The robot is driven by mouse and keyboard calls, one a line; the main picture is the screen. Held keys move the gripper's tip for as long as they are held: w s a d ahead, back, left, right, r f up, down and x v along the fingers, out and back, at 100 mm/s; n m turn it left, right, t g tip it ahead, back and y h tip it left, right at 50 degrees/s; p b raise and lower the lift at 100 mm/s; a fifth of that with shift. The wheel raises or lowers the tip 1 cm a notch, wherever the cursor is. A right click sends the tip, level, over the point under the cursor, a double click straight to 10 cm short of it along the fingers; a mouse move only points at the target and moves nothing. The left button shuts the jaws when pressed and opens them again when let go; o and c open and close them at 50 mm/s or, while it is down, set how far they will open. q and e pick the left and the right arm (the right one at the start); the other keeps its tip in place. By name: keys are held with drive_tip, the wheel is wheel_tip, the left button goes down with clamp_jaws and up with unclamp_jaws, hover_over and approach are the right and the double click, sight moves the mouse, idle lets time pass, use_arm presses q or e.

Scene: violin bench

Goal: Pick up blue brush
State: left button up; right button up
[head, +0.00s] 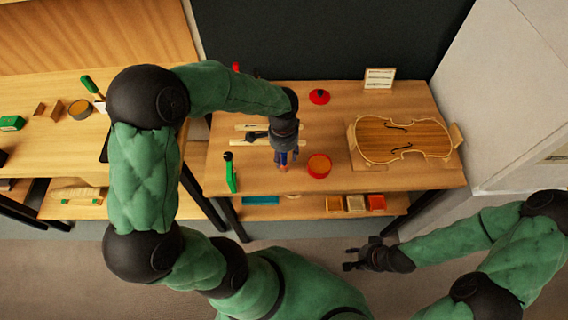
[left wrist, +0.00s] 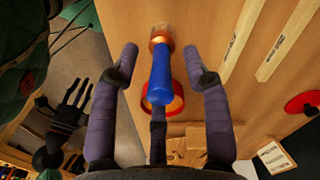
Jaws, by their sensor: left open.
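The blue brush (left wrist: 161,75), with a blue handle and a copper-coloured ferrule, shows between the spread fingers of my left gripper (left wrist: 160,50) in the left wrist view. The fingers are open, with a gap on both sides of the handle. In the head view my left gripper (head: 284,152) points down over the bench, and a small part of the brush (head: 284,160) shows by its fingers. My right gripper (head: 364,256) is in front of the bench, away from the brush, with fingers spread and empty.
A red pot (head: 319,171) stands just right of my left gripper. A violin body (head: 402,138) lies at the right of the bench. A green-handled tool (head: 231,172) is at the left, a red lid (head: 319,97) and a small sign (head: 379,79) behind. Pale wooden strips (left wrist: 243,40) lie nearby.

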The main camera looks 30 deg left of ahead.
use_arm(q)
clamp_jaws()
drive_tip(key=shift+r, duration=0.1)
drive_tip(key=shift+r, duration=0.5)
wheel_tip(320, 180, up, 2)
drive_tip(key=shift+w+r+p, duration=0.1)
drive_tip(key=shift+p, duration=0.45)
drive_tip(key=s+d+r+p, duration=0.3)
drive_tip(key=s+d+r, duration=0.3)
drive_tip(key=d+r, duration=0.3)
drive_tip(key=d, duration=0.3)
drive_tip(key=shift+s+d+r+p, duration=0.2)
drive_tip(key=shift+s+r+p, duration=0.15)
drive_tip(key=shift+p, duration=0.05)
